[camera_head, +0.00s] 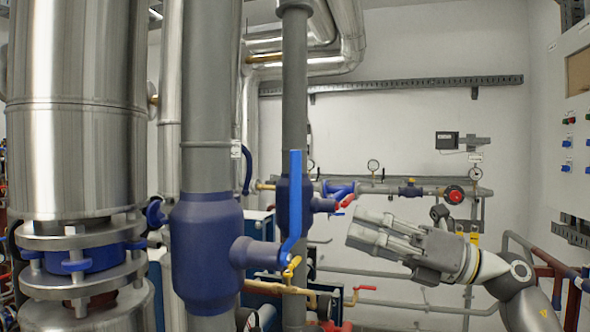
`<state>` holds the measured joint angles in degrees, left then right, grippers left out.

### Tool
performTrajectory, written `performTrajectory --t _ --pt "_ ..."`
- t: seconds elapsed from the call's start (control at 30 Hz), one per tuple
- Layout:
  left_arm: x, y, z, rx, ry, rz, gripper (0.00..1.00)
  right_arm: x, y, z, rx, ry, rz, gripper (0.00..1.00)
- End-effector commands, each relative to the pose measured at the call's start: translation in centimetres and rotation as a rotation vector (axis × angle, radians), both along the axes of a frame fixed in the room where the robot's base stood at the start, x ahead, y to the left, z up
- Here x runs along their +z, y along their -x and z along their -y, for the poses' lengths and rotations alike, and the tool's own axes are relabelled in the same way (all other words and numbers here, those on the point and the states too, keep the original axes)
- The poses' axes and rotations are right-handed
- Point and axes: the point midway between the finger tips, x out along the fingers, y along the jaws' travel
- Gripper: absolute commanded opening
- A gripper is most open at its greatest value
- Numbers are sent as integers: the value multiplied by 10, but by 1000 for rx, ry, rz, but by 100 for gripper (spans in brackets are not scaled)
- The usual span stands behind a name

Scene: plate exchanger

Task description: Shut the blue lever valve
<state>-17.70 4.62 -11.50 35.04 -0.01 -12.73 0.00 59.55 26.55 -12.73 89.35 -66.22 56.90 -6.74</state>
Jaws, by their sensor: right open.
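The blue lever (295,195) stands nearly upright in the middle of the view, its top end free and its lower end bending towards the valve stem. The large blue valve body (205,255) sits on a thick grey vertical pipe, and its stem points right to the lever's foot. My right gripper (357,228) comes in from the right, its fingers pointing left towards the lever. It is open and empty, apart from the lever, with a clear gap between. My left gripper is not in view.
A thinner grey pipe (295,90) with a smaller blue valve stands behind the lever. A large metal-clad vessel (75,120) fills the left. A control panel (575,130) is at far right.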

Motion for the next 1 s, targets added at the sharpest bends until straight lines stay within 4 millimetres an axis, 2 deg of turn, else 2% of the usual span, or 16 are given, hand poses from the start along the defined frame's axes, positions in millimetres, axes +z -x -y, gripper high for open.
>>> performTrajectory --t 0.03,0.1,0.2,0.3,0.47,0.8,1.0 --pt "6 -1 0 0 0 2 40 29 23 -4 -12 95 112 44" --pt "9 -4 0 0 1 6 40 50 46 -8 -36 204 228 44" --pt "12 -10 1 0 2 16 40 69 68 -10 -71 320 347 44" --pt "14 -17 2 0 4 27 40 78 80 -10 -97 387 411 44" --pt "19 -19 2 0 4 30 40 83 83 -19 -107 417 439 44" --pt "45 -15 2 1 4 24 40 85 64 -78 -104 413 435 44" --pt "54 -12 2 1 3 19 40 83 55 -103 -106 413 434 44"
